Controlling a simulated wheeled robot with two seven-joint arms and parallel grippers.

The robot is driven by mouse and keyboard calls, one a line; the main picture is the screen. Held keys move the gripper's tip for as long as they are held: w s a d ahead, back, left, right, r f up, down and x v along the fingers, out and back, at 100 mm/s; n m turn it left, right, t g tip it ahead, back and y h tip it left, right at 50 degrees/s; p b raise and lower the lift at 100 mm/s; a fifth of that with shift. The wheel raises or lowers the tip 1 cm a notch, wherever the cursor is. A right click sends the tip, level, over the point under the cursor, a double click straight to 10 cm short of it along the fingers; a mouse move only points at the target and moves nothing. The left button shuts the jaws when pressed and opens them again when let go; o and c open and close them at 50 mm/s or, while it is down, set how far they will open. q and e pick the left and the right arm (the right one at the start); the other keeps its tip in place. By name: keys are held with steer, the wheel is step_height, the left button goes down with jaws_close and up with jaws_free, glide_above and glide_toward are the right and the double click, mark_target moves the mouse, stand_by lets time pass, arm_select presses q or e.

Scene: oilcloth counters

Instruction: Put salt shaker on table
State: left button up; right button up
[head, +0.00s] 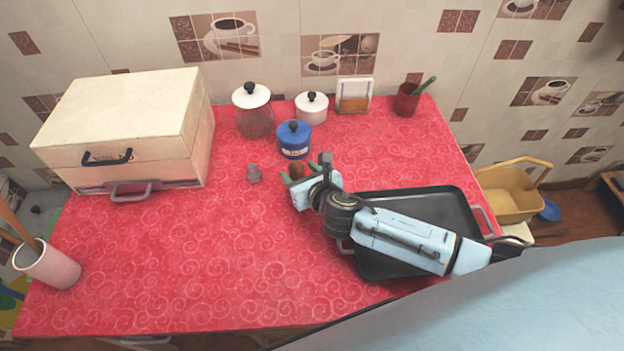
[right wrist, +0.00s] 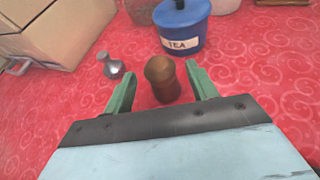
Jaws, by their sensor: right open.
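A small brown wooden shaker (head: 296,170) with a rounded top stands on the red oilcloth counter (head: 190,260); it also shows in the right wrist view (right wrist: 161,78). A small grey metallic shaker (head: 254,173) stands to its left, and it also shows in the right wrist view (right wrist: 111,66). I cannot tell which one holds salt. My right gripper (head: 299,173) is open, with its green fingers on either side of the brown shaker in the right wrist view (right wrist: 160,74). Whether they touch it is unclear. My left gripper is not in view.
A blue tea canister (head: 294,139) stands just behind the brown shaker. A black tray (head: 430,208) lies under my right arm. A cream box (head: 130,130), a glass jar (head: 254,117) and a pink cup (head: 48,265) also stand here.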

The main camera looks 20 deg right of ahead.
steer(key=p+v, duration=0.1)
steer(key=v, duration=0.7)
